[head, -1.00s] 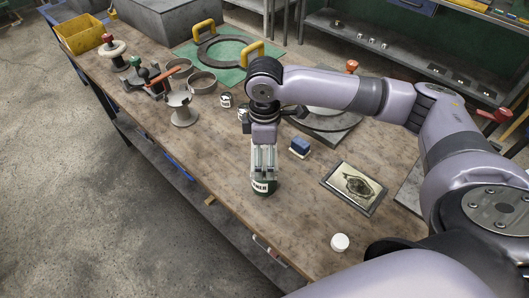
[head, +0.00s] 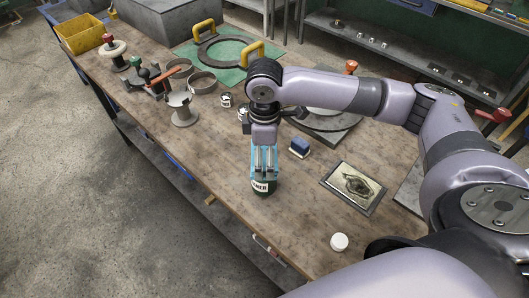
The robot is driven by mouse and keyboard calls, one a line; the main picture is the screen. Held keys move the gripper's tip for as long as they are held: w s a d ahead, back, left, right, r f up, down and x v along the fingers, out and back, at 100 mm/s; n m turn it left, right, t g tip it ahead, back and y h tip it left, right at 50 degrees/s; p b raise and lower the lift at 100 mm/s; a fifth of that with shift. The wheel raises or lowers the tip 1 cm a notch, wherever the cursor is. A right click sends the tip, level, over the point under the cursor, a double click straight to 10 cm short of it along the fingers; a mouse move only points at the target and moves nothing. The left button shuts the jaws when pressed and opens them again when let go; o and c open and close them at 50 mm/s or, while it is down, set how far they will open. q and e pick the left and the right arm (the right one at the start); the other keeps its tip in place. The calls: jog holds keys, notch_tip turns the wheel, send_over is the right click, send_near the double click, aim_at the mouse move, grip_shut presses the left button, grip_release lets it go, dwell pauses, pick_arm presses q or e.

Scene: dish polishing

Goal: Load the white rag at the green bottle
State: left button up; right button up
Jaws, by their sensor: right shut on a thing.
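My right gripper (head: 264,163) is in the middle of the table, pointing down, with its fingers close together. It is shut on the white rag, which is hard to make out between the fingers; that area looks pale cyan now. The green bottle (head: 263,188), dark with a white lettered label, stands upright on the table right under the fingertips. The gripper hides the bottle's top, so I cannot tell whether the rag touches it. My left gripper is not in view.
A blue block (head: 299,147) lies right of the gripper, and a framed dark picture or tray (head: 354,187) further right. A small white round thing (head: 339,242) sits near the front edge. Metal rings (head: 202,82) and a spool-like stand (head: 181,107) are at the left.

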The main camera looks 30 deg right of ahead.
aim_at(264, 153)
jog(key=shift+s+f+p, duration=0.15)
jog(key=shift+p, duration=0.2)
dwell(1.3)
notch_tip(264, 153, up, 7)
jog(key=p, duration=0.9)
dwell(0.8)
